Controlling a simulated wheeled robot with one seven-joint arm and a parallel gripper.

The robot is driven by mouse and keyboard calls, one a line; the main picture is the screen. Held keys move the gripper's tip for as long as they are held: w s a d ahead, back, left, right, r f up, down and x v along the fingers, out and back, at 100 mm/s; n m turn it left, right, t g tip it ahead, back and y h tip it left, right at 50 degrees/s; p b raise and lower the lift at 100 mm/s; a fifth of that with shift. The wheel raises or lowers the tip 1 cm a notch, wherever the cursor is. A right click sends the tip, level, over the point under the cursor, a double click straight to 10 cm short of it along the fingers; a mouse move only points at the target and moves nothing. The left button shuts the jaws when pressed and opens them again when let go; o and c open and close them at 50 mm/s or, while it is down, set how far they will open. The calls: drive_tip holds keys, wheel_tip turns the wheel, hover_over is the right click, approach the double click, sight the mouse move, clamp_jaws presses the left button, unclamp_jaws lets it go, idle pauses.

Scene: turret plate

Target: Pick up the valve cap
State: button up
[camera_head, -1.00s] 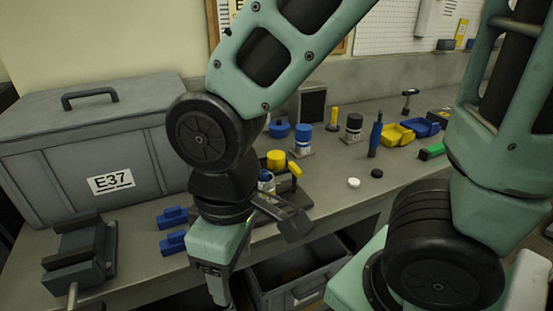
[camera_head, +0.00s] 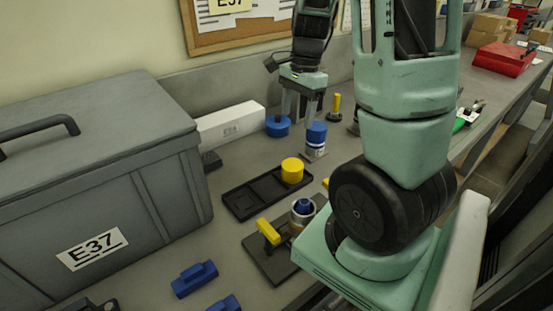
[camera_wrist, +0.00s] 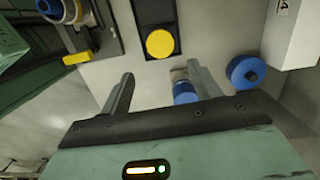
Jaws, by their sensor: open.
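Several round caps show, and I cannot tell for sure which is the valve cap. A yellow one (camera_head: 292,170) sits at the end of a black compartment tray (camera_head: 240,203); it also shows in the wrist view (camera_wrist: 160,44). A flat blue one (camera_head: 278,126) lies behind it, and it shows at right in the wrist view (camera_wrist: 246,72). A blue-topped cylinder (camera_head: 316,134) stands on a small grey plate. My gripper (camera_head: 297,116) is open, empty, fingers down near the blue-topped cylinder and flat blue cap.
A dark plate (camera_head: 262,254) with a yellow handle (camera_head: 268,232) and blue-topped fitting (camera_head: 303,207) lies in front. A large grey case (camera_head: 150,210) fills the left. A white box (camera_head: 230,124) stands by the wall. Blue blocks (camera_head: 195,278) lie near the front edge.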

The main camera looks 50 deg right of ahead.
sight(293, 164)
drive_tip(key=f, duration=1.1)
drive_tip(key=a+f, duration=0.1)
drive_tip(key=f, duration=0.5)
drive_tip(key=shift+f, duration=0.15)
drive_tip(key=c, duration=0.6)
